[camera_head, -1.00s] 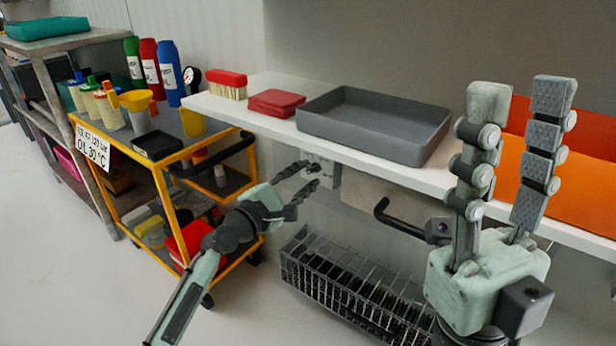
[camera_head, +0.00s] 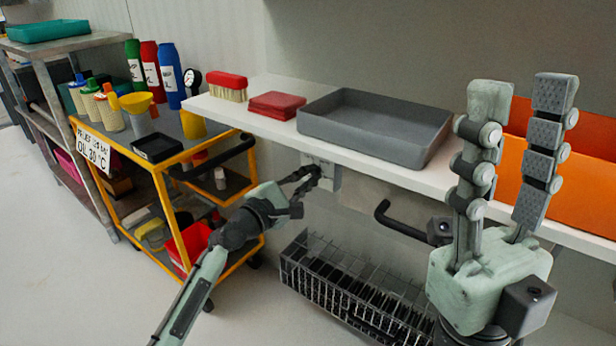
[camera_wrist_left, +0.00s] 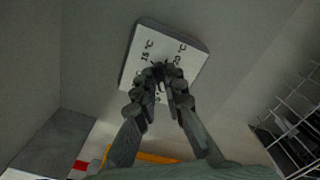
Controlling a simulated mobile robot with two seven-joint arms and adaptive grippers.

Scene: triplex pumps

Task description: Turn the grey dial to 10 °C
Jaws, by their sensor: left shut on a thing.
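A pale plate (camera_head: 328,182) with temperature marks is fixed beneath the white shelf. In the left wrist view the plate (camera_wrist_left: 158,36) shows "15 °C" and "20 °C"; other lettering is partly covered. My left gripper (camera_head: 314,173) is at the plate, its fingertips close together. In the left wrist view the left gripper (camera_wrist_left: 164,75) is shut on the dial at the plate's middle. The fingers hide most of the dial, so its pointer and setting cannot be read. My right gripper (camera_head: 518,100) is raised at the right, open and empty.
A grey tray (camera_head: 375,150), red box (camera_head: 276,105) and brush (camera_head: 227,87) stand on the white shelf (camera_head: 410,176). A wire rack (camera_head: 345,290) is below. A yellow trolley (camera_head: 180,238) stands left, with a sign reading "OIL 30 °C" (camera_head: 95,146).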

